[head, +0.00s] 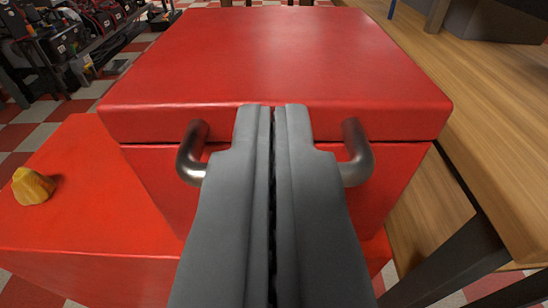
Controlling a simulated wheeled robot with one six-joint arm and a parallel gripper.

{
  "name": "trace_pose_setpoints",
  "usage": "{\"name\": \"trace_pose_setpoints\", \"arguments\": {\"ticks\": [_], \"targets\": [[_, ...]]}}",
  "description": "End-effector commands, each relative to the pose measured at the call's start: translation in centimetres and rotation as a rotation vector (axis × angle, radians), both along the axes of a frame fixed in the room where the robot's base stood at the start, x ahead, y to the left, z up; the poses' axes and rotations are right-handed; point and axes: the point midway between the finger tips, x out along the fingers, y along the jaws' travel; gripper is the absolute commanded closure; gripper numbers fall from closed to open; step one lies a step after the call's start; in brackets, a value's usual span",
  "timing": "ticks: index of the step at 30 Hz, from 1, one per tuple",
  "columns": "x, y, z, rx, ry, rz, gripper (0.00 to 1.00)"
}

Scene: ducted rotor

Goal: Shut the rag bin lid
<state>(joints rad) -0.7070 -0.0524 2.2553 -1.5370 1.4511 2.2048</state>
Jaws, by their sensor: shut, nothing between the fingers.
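The rag bin (160,175) is a red box in the middle of the head view. Its red lid (275,60) lies flat on top, with only a thin dark seam below its front edge. A grey metal bar handle (192,155) is on the front, and its middle is hidden behind my gripper. My gripper (273,108) is shut and empty. Its fingertips overlap the lid's front edge in the picture. I cannot tell whether they touch the lid or the handle.
A lower red surface (80,215) with a yellow lump (33,186) on it is at the left. A wooden table (490,110) with dark legs stands close at the right. Dark equipment (70,40) is at the back left on the red-and-white checkered floor (40,115).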

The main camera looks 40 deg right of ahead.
Motion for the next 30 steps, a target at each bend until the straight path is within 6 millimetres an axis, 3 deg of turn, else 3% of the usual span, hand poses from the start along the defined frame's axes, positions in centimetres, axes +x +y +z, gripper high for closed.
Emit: {"name": "trace_pose_setpoints", "arguments": {"ticks": [12,21,26,30], "targets": [[-3.9,4.0,-0.7,0.000,-0.002,0.002,1.00],[-4.9,5.0,-1.0,0.001,-0.002,0.000,1.00],[-4.9,3.9,-1.0,0.011,0.038,-0.010,1.00],[-5.2,0.6,-1.3,0.051,0.183,-0.018,1.00]]}}
